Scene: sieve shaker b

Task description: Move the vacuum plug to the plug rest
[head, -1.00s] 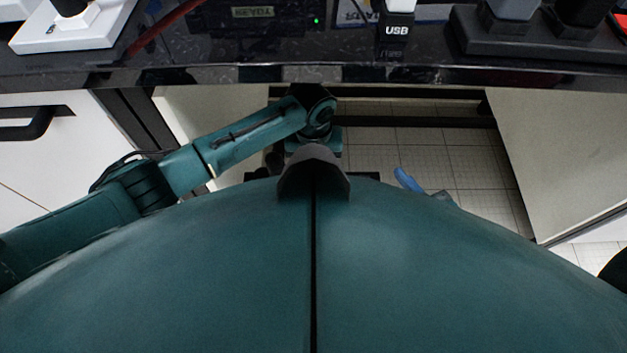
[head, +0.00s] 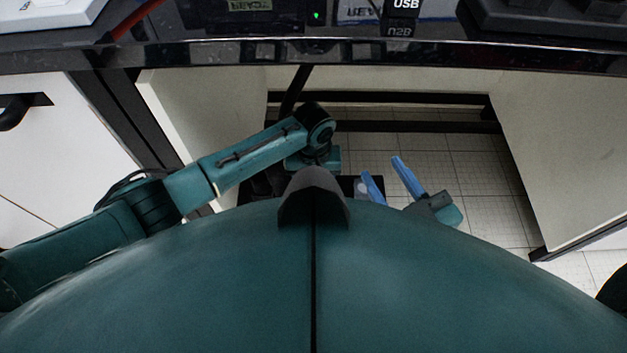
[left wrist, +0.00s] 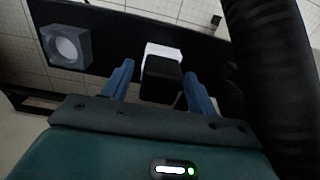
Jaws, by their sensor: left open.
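In the left wrist view, a black block with a white part (left wrist: 162,75) stands between the two blue fingers of my left gripper (left wrist: 158,88). The fingers are open, one on each side of it; contact is unclear. It may be the vacuum plug, but no label shows. A grey square block with a round pale face (left wrist: 67,47) sits left of it on a dark plate (left wrist: 112,35); I cannot tell if it is the plug rest.
The dark bench edge (head: 300,57) runs across the top of the head view. A black and white USB block (head: 401,14) stands on the bench. White cabinet panels (head: 570,150) flank an open leg space with tiled floor (head: 468,170).

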